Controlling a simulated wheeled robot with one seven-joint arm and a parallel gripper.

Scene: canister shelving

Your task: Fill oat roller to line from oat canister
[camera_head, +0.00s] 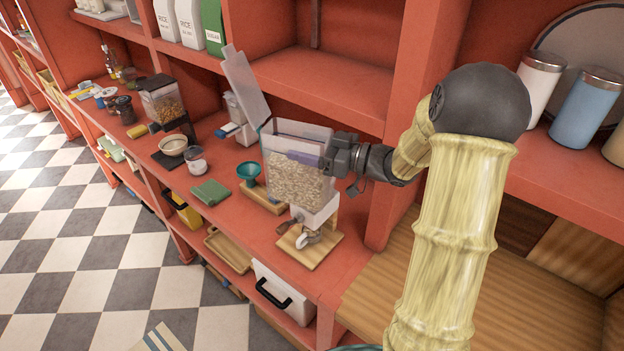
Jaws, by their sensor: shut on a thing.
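The oat roller (318,207) stands on a light wooden board (325,250), with a white lower body and a dark metal part at its front. Its clear hopper holds pale oats (295,182) to well above half its visible height. A clear panel, seemingly a lid (245,85), stands raised at the back left. A clear box-like vessel (297,131), apparently the oat canister, overlaps the hopper's top; where one ends and the other begins is unclear. My gripper (333,158) is shut at its right side. The fingertips and fill line are not clearly visible.
A teal funnel (250,172) on a wooden stand is close behind left. A red shelf upright (405,130) stands close behind my wrist. Bare counter shows front left.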

